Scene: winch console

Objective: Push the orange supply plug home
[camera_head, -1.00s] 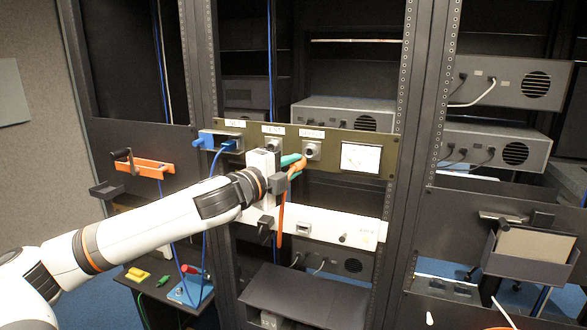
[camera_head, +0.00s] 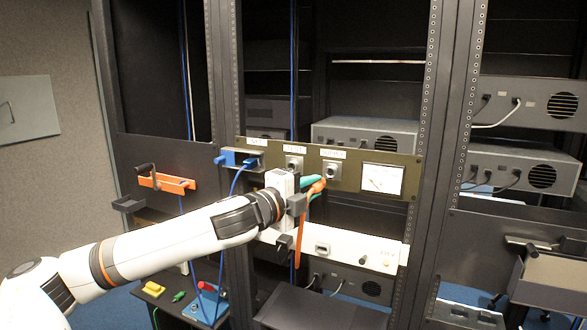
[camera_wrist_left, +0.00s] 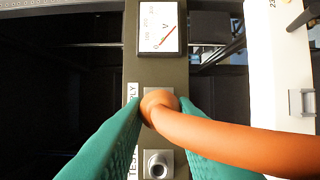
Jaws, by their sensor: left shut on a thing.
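The orange supply plug (camera_head: 317,187) is between the teal fingers of my left gripper (camera_head: 311,184), which is shut on it. Its orange cable (camera_head: 303,232) hangs down below. In the left wrist view the plug (camera_wrist_left: 157,102) lies in front of the supply socket's grey plate (camera_wrist_left: 154,90), with the cable bending off to the right. The supply socket (camera_head: 331,171) shows just above and right of the plug in the head view. The plug hides the socket's mouth in the wrist view, so I cannot tell how deep it sits. My right gripper is not in view.
A test socket (camera_head: 294,163) is left of the supply socket, also seen in the wrist view (camera_wrist_left: 158,164). A voltmeter (camera_head: 382,178) is to its right. A blue plug (camera_head: 228,157) is at the panel's left end. A white panel (camera_head: 350,246) lies below.

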